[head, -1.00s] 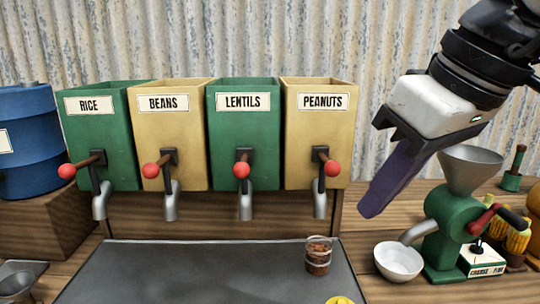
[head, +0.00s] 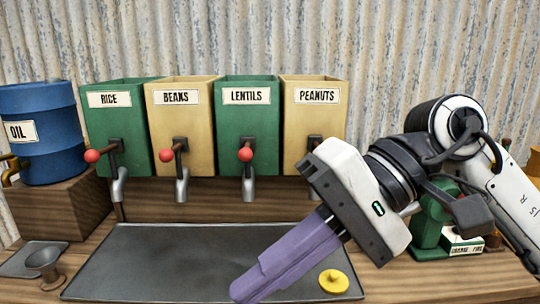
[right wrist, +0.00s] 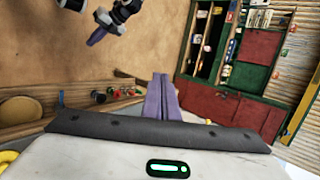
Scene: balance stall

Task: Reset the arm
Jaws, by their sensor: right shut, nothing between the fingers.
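My right gripper (head: 243,290) reaches in from the right in the head view, its purple fingers pointing down and left over the front of the grey tray (head: 160,262). The fingers are together and hold nothing. In the right wrist view the same closed fingers (right wrist: 160,78) stick out past the dark palm edge. My left gripper (right wrist: 97,37) shows small at the top left of the right wrist view, hanging in the air; its jaw state is too small to tell. It is not in the head view.
Rice, beans, lentils and peanuts dispensers (head: 248,130) stand behind the tray. A yellow knobbed disc (head: 333,281) lies beside my right fingers. My arm partly hides the green grinder (head: 432,215).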

